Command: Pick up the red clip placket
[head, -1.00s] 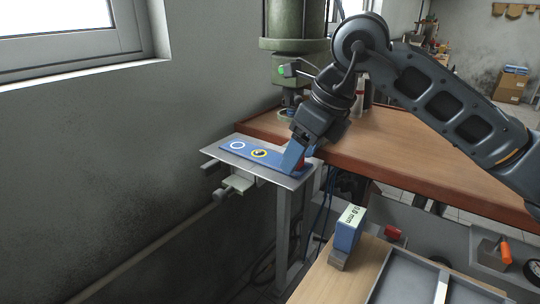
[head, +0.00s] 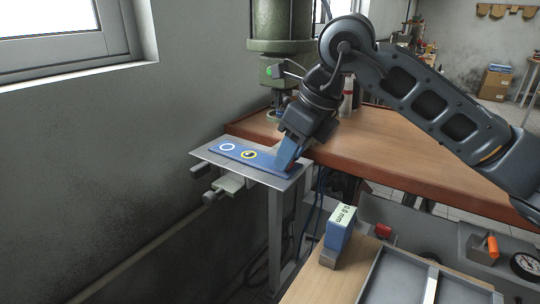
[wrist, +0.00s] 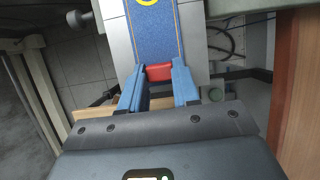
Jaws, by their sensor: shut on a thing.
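The red clip placket (wrist: 159,72) shows in the wrist view between the two blue fingers of my gripper (wrist: 160,82). My gripper is shut on it, with one finger on each side. It is at the near end of a blue mat (wrist: 152,35) with a yellow ring mark. I cannot tell whether the placket touches the mat.
The mat lies on a small metal shelf (head: 203,152) against the wall. A brown workbench (head: 390,158) is just right of it, with a green machine (head: 279,40) behind. A blue box (head: 339,232) stands on a wooden surface at the lower right, beside a grey tray (head: 395,275).

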